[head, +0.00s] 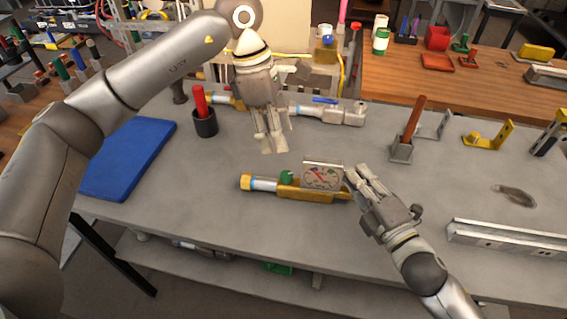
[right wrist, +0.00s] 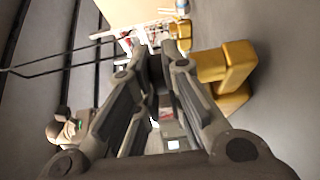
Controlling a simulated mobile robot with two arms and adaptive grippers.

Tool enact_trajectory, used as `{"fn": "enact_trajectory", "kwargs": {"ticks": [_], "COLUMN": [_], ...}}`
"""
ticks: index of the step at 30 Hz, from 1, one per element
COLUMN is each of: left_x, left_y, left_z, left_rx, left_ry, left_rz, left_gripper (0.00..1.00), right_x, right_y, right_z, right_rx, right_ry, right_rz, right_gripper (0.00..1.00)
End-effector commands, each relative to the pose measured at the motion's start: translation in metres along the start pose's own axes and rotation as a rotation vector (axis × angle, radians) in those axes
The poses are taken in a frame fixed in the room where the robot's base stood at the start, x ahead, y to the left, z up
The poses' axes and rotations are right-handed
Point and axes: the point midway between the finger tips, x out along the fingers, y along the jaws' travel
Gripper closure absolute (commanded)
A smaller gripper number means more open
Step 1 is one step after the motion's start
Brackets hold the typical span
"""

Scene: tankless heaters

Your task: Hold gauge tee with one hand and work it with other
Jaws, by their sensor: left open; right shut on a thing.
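The gauge tee (head: 312,193) lies on the grey bench top, with a brass-yellow body, a square dial gauge (head: 322,176), a green knob (head: 287,177) and a pale pipe end with a yellow cap at its left. My right gripper (head: 355,176) is at its right end, shut on the gauge side of it; the fingers hide the exact contact. In the right wrist view the yellow body (right wrist: 232,75) shows beside the nearly closed fingers (right wrist: 155,50). My left gripper (head: 272,145) is open and empty, pointing down behind and left of the tee, apart from it.
A similar pipe fitting (head: 330,112) lies behind. A red-handled tool stands in a black cup (head: 205,122) and a blue mat (head: 130,158) lies at left. A holder with a brown rod (head: 402,150) and a metal rail (head: 510,238) are at right. The bench front is clear.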

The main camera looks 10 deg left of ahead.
Motion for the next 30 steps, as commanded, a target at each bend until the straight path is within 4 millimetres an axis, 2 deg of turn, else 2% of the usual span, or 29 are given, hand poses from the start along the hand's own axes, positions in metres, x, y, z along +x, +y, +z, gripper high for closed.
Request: {"fn": "enact_trajectory", "kwargs": {"ticks": [6, 12, 17, 24, 30], "left_x": [-0.003, 0.002, 0.027, 0.075, 0.103], "left_y": [0.004, 0.004, 0.004, 0.004, 0.004], "left_z": [-0.023, -0.028, -0.024, -0.016, -0.012], "left_rx": [0.129, 0.171, 0.172, 0.17, 0.169], "left_ry": [-0.124, -0.154, -0.154, -0.153, -0.153], "left_rz": [0.002, 0.011, 0.008, 0.008, 0.01], "left_gripper": [0.52, 0.52, 0.52, 0.52, 0.52], "right_x": [0.0, 0.0, 0.0, 0.0, 0.0], "right_y": [-0.001, -0.001, -0.001, 0.0, 0.0], "right_z": [0.0, 0.0, 0.0, 0.0, 0.0], "right_rx": [0.0, 0.0, 0.0, 0.0, 0.0], "right_ry": [0.0, 0.0, 0.001, 0.0, 0.0], "right_rz": [-0.001, -0.001, -0.001, -0.001, -0.001], "right_gripper": [1.0, 1.0, 1.0, 1.0, 1.0]}}
